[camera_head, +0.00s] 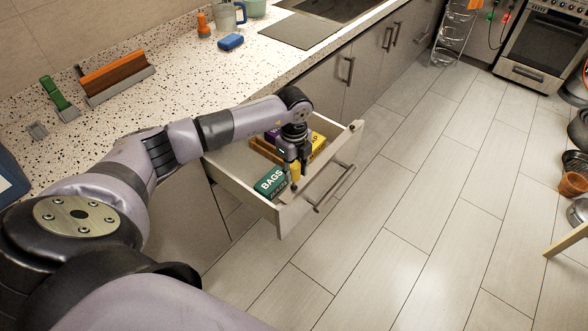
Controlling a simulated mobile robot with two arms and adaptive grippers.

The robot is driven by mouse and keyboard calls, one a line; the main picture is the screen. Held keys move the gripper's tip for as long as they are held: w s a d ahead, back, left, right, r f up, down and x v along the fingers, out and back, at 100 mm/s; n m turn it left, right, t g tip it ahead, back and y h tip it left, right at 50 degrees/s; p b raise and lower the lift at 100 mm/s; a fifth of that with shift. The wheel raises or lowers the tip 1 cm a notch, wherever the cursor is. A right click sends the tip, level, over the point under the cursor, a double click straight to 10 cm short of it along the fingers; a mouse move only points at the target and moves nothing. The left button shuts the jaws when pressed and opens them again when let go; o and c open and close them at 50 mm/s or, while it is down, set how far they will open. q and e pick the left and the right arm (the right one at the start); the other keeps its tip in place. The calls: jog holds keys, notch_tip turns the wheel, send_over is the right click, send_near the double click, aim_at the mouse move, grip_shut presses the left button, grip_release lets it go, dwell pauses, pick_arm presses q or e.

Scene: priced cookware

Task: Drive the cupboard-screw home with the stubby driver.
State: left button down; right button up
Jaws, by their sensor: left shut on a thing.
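My left gripper (294,164) points down over the open drawer (229,160), close to the inner side of its front panel. It is shut on a small yellow thing (295,171), which looks like the handle of the stubby driver. The lower end of the driver is hard to make out against the drawer front. I cannot pick out the cupboard-screw. My right gripper is not in view.
The drawer holds a green box marked BAGS (271,182) and a yellow box (318,143), close to the gripper.

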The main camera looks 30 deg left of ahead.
pick_arm(q)
jog(key=shift+f+b, duration=0.55)
jog(key=shift+f, duration=0.25)
